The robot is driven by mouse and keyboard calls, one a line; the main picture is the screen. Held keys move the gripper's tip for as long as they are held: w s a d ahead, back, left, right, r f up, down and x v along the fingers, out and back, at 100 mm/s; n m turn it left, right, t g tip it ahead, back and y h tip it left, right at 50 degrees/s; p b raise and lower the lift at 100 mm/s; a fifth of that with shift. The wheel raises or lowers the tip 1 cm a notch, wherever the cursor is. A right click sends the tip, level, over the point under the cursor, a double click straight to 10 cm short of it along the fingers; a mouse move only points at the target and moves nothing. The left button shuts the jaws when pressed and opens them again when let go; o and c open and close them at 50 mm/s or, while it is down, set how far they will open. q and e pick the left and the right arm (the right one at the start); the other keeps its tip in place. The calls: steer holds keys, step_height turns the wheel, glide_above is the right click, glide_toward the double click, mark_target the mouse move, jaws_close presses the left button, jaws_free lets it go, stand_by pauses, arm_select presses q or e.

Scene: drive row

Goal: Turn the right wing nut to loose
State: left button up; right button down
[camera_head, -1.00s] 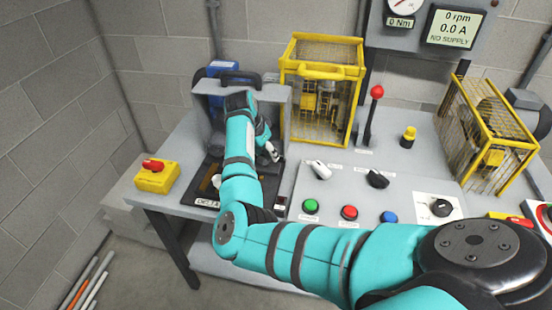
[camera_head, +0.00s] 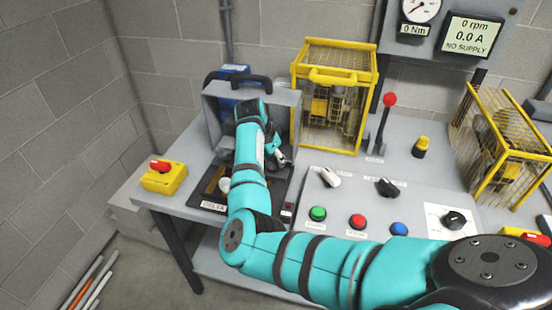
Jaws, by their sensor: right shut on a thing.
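My right arm reaches from the lower right across the bench to an open grey housing (camera_head: 256,100) with a black handle. My right gripper (camera_head: 279,157) is at the lower right of the housing's opening, above a dark plate (camera_head: 211,200) marked "DELTA". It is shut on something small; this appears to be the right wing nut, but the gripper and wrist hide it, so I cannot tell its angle. A small white rounded thing (camera_head: 224,184) shows on the plate, left of my arm. My left gripper is not in view.
A yellow wire cage (camera_head: 332,95) stands just right of the housing. A red-knobbed lever (camera_head: 383,125) and a panel with green, red and blue buttons (camera_head: 358,221) lie further right. A yellow emergency-stop box (camera_head: 163,178) sits at the bench's left edge.

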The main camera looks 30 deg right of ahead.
steer(key=shift+r+n+p, duration=0.15)
steer(key=shift+n+p, duration=0.15)
steer(key=shift+p, duration=0.25)
steer(key=n+t+y+p, duration=0.1)
steer(key=n+p, duration=0.4)
steer(key=p, duration=0.2)
steer(key=n+t+y+p, duration=0.1)
steer(key=n+t+p, duration=0.1)
steer(key=n+p, duration=0.2)
steer(key=shift+w+r+n+p, duration=0.2)
steer(key=shift+n+p, duration=0.2)
steer(key=shift+p, duration=1.15)
steer(key=n+p, duration=0.1)
steer(key=n+y+p, duration=0.1)
steer(key=n, duration=0.1)
steer(key=shift+a+f+n+t+y, duration=0.15)
steer(key=shift+n+t+y, duration=0.15)
steer(key=shift+f+n+y+p, duration=0.1)
steer(key=shift+n+y+p, duration=0.2)
steer(key=shift+n+p, duration=0.3)
steer(key=shift+w+a+n+y, duration=0.15)
steer(key=shift+n+y, duration=0.35)
steer(key=shift+n, duration=0.8)
steer(key=shift+a, duration=0.1)
steer(key=c, duration=1.2)
jaws_free()
steer(key=shift+o, duration=0.4)
steer(key=shift+f, duration=0.1)
